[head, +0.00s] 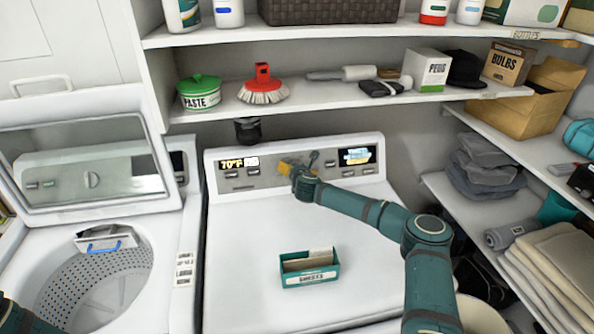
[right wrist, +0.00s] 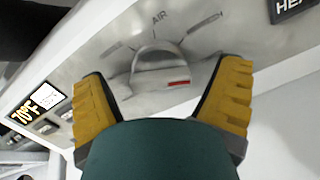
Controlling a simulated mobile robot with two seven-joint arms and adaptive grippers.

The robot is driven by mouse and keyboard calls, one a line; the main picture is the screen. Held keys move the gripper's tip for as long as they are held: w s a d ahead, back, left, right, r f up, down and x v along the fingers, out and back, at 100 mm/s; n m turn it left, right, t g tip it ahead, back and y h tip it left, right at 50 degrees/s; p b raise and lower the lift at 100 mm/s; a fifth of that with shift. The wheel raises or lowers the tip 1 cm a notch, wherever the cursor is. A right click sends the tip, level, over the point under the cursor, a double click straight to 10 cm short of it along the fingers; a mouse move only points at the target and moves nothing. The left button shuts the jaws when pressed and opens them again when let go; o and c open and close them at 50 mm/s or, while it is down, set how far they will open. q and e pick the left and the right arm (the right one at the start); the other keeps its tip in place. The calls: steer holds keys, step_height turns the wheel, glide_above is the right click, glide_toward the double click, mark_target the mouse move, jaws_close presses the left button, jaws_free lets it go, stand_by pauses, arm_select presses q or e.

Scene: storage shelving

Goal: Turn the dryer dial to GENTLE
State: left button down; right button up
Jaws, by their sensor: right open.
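The white dryer (head: 240,235) stands in the middle of the head view, with a grey control panel (head: 225,182) along its back. The dial (right wrist: 155,62) shows in the right wrist view as a silver knob with a raised grip and a red mark at the grip's right end. "AIR" is printed above it; other tick marks surround it, and I cannot read a GENTLE label. My right gripper (head: 291,168) is at the panel and hides the dial in the head view. Its yellow fingers (right wrist: 163,80) are apart, one on each side of the dial; contact cannot be told. My left gripper is out of view.
A teal box (head: 308,278) of cards sits on the dryer top. An open washer (head: 180,255) stands at left. A shelf (head: 330,105) with a paste pot (head: 200,92) and red brush (head: 263,88) runs above the panel. Side shelves (head: 445,188) hold folded cloth at right.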

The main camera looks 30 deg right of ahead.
steer(key=shift+w, duration=0.1)
steer(key=c, duration=1.2)
